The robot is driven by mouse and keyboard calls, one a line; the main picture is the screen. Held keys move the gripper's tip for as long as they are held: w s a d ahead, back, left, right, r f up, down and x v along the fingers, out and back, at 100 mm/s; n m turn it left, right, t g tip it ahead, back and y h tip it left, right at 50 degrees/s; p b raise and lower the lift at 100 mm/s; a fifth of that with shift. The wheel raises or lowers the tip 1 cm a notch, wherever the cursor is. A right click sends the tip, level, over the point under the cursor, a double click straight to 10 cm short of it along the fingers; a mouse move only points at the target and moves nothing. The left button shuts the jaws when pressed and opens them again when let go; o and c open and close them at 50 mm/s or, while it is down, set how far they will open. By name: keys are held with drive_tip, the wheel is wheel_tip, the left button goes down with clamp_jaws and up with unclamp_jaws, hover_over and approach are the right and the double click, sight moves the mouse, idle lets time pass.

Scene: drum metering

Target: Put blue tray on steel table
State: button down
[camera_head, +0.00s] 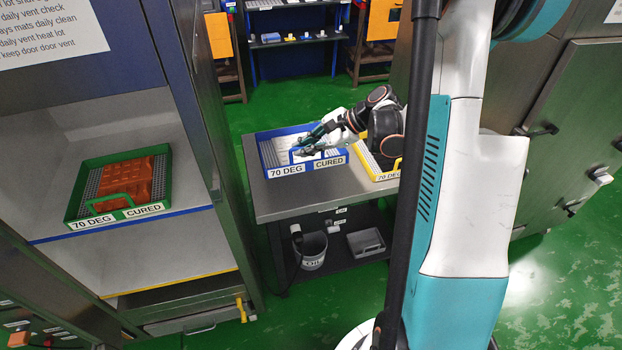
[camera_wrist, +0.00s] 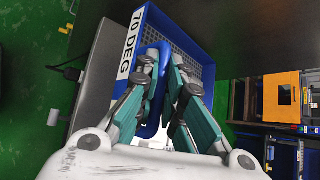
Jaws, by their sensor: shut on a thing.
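The blue tray (camera_head: 269,153) has a grey mesh floor and labels reading "70 DEG" and "CURED". It is at the left end of the steel table (camera_head: 300,199) in the head view, on or just above its top; I cannot tell which. My gripper (camera_head: 318,136) reaches in from the right and is shut on the tray's blue handle. In the wrist view the blue tray (camera_wrist: 185,42) lies ahead, with my gripper's fingers (camera_wrist: 165,88) around its handle. The fingers hide part of the handle.
A yellow tray (camera_head: 367,162) marked "70 DEG" is on the table, right of the blue one. A green tray (camera_head: 76,204) with orange pieces sits on a cabinet shelf at left. A bucket (camera_head: 312,250) and grey box (camera_head: 366,242) are on the table's lower shelf. The front tabletop is bare.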

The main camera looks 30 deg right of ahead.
wheel_tip(320, 180, down, 12)
drive_tip(key=b, duration=0.4)
drive_tip(key=shift+f, duration=0.2)
drive_tip(key=c, duration=1.7)
unclamp_jaws()
drive_tip(key=shift+s+r, duration=0.1)
drive_tip(key=shift+r, duration=0.05)
drive_tip(key=p+v, duration=0.3)
drive_tip(key=v, duration=0.9)
drive_tip(key=shift+p, duration=0.35)
